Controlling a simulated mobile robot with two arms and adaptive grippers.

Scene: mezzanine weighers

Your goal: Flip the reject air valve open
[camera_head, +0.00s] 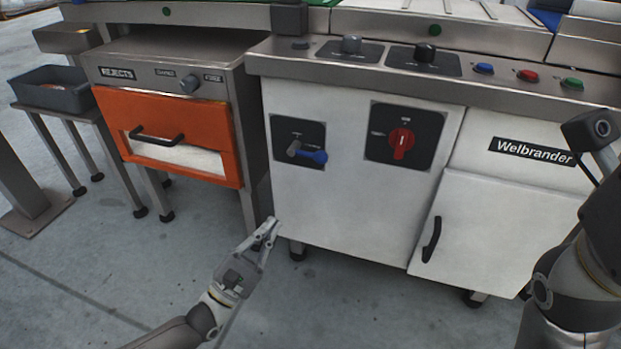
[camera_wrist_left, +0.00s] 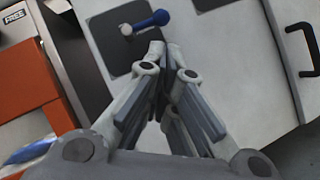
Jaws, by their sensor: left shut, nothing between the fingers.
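The reject air valve has a blue lever (camera_head: 313,156) on a dark square plate (camera_head: 287,158), set in the white cabinet front below the counter. The lever points right and slightly down from its grey metal pivot. In the left wrist view the blue lever (camera_wrist_left: 152,20) lies just beyond my fingertips. My left gripper (camera_head: 270,226) is shut and empty, low in front of the cabinet, below and left of the valve and apart from it. It also shows in the left wrist view (camera_wrist_left: 166,52). My right gripper is not visible; only part of my right arm shows.
A red rotary switch (camera_head: 401,143) sits on a dark plate right of the valve. A cabinet door with a black handle (camera_head: 431,240) is farther right. An orange rejects drawer (camera_head: 215,128) stands left. Knobs and buttons line the counter (camera_head: 505,95). The floor in front is clear.

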